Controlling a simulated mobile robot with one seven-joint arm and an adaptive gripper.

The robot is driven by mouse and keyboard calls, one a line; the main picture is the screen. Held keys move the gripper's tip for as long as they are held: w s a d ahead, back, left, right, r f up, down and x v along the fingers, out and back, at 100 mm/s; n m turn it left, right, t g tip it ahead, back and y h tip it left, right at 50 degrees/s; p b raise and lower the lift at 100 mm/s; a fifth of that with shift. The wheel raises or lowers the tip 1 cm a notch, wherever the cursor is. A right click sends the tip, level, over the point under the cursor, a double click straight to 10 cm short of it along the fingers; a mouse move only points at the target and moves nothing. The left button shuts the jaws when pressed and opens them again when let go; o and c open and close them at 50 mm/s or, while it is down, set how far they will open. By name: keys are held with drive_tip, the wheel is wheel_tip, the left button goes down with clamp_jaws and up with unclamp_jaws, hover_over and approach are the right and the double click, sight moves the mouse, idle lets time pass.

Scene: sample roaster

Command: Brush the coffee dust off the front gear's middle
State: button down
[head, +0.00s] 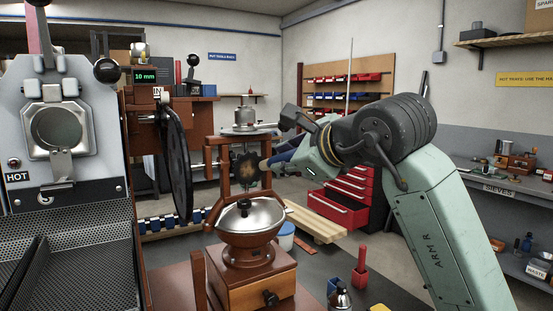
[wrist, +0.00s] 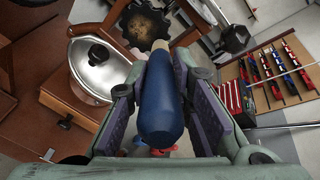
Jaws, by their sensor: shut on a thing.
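The front gear (head: 246,168) is a dark toothed disc in a wooden frame, with brown coffee dust over its middle. It also shows at the top of the wrist view (wrist: 143,22). My gripper (head: 284,153) is just right of the gear in the head view. In the wrist view my gripper (wrist: 160,72) is shut on a brush with a thick blue handle (wrist: 161,105). The brush's pale tip (wrist: 160,45) points towards the gear and overlaps its lower right edge in the picture. I cannot tell whether it touches. The bristles are mostly hidden.
A mill with a domed metal lid (head: 247,216) stands below and in front of the gear; it is left of my gripper in the wrist view (wrist: 98,68). A large black disc (head: 176,160) stands left of the gear. A red drawer cabinet (head: 345,200) is behind my arm.

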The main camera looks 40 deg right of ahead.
drive_tip(key=w+a+b, duration=0.1)
drive_tip(key=a+b, duration=0.2)
drive_tip(key=a, duration=0.3)
drive_tip(key=shift+w, duration=0.2)
idle(0.4)
drive_tip(key=s+a+b, duration=0.1)
drive_tip(key=s, duration=0.5)
drive_tip(key=shift+a, duration=0.15)
idle(0.5)
drive_tip(key=s, duration=0.2)
drive_tip(key=shift+s+a+b, duration=0.35)
drive_tip(key=shift+s+b, duration=0.05)
idle(0.4)
